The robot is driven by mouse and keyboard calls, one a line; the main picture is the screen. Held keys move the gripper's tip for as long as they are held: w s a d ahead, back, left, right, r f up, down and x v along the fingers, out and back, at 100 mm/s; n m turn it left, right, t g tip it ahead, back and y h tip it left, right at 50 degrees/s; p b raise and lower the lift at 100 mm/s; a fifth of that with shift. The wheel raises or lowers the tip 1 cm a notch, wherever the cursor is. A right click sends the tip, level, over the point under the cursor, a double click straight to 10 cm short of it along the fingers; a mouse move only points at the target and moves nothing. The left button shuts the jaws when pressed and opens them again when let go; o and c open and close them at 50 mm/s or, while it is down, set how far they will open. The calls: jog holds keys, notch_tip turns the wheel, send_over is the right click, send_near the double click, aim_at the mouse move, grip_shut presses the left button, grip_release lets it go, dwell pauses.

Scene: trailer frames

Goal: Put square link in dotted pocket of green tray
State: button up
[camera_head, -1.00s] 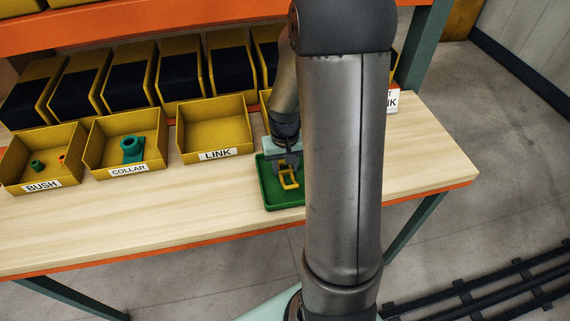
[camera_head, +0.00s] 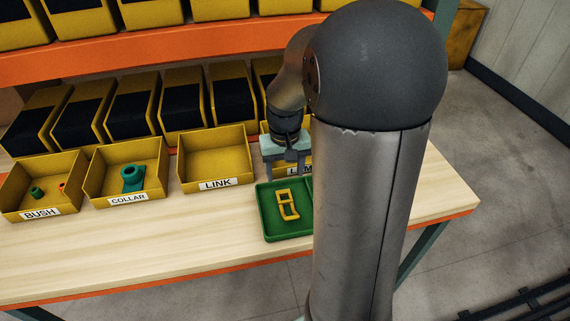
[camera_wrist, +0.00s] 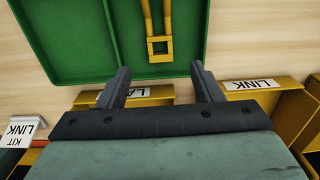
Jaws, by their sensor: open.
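The yellow link (camera_head: 282,207) lies in the left part of the green tray (camera_head: 266,226). It has a square loop at one end, which shows in the wrist view (camera_wrist: 150,46) over the green tray floor (camera_wrist: 90,40). My gripper (camera_head: 286,177) is above the tray's back edge, apart from the link. In the wrist view my gripper (camera_wrist: 161,70) has its two fingers wide apart with nothing between them. My arm hides the tray's right part in the head view. No dots can be made out on the visible tray floor.
Yellow bins labelled BUSH (camera_head: 40,214), COLLAR (camera_head: 128,199) and LINK (camera_head: 217,184) stand left of the tray; the LINK bin looks empty. Another labelled bin (camera_head: 306,168) is close behind my gripper. The wooden tabletop (camera_head: 150,245) in front is clear.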

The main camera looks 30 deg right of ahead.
jog(key=s+a+r+n, duration=0.2)
jog(key=s+a+n, duration=0.1)
jog(key=s+a, duration=0.9)
jog(key=s, duration=0.4)
jog(key=shift+a+r+t, duration=0.2)
jog(key=shift+r+t, duration=0.1)
jog(key=shift+r, duration=0.1)
